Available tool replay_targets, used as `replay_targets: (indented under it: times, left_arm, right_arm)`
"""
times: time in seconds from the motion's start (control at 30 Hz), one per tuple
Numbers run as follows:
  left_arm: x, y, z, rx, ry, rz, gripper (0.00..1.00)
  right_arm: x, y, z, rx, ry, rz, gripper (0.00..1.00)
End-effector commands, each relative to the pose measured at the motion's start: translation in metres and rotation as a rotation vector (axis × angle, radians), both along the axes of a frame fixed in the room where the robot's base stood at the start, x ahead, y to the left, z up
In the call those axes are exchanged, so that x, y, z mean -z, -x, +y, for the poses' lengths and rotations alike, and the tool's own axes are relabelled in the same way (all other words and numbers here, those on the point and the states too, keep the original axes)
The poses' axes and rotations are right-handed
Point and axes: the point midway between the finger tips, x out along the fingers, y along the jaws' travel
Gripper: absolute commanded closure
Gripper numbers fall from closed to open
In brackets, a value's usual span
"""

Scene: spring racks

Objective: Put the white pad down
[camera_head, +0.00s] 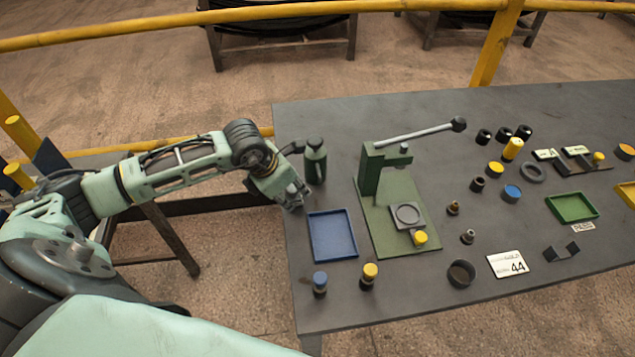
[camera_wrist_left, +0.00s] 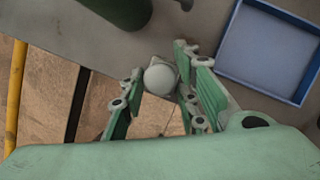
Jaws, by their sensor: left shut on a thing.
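My left gripper (camera_head: 292,196) is at the table's left edge, just left of the blue tray (camera_head: 332,235) and in front of the green bottle (camera_head: 316,160). In the left wrist view its fingers (camera_wrist_left: 158,84) are shut on a small, rounded, whitish thing, the white pad (camera_wrist_left: 160,77). The pad sits near the fingertips, with the table edge and the floor behind it. In the head view the fingers mostly hide the pad. My right gripper does not show.
The dark grey table (camera_head: 420,115) carries a green lever press (camera_head: 385,180) right of the blue tray, which is empty. A blue-topped piece (camera_head: 320,284) and a yellow-topped piece (camera_head: 368,277) stand in front. A green tray (camera_head: 572,207) and several small parts lie right. A yellow rail (camera_head: 150,24) runs behind.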

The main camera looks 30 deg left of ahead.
Motion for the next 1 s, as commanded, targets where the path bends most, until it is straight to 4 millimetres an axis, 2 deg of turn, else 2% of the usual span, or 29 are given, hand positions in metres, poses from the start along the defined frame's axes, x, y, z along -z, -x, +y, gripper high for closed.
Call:
replay_targets:
  times: [0.1,0.3,0.53,0.63,0.97,1.0]
  left_arm:
    - [-0.003,-0.011,-0.014,0.0,0.001,0.0,1.0]
    - [-0.002,-0.019,-0.024,-0.001,0.0,0.0,1.0]
    - [-0.003,-0.041,-0.055,0.002,0.002,0.0,1.0]
    - [-0.001,-0.04,-0.054,-0.001,-0.001,0.004,1.0]
    - [0.003,-0.04,-0.053,-0.001,-0.002,0.001,1.0]
    - [0.003,-0.04,-0.053,-0.001,-0.002,0.001,0.68]
  right_arm:
    - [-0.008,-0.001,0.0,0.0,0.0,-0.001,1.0]
    - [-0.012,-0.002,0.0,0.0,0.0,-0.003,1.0]
    - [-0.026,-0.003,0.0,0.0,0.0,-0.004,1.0]
    - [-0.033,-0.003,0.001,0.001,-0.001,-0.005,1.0]
    - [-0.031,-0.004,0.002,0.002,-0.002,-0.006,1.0]
    - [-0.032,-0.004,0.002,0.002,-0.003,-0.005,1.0]
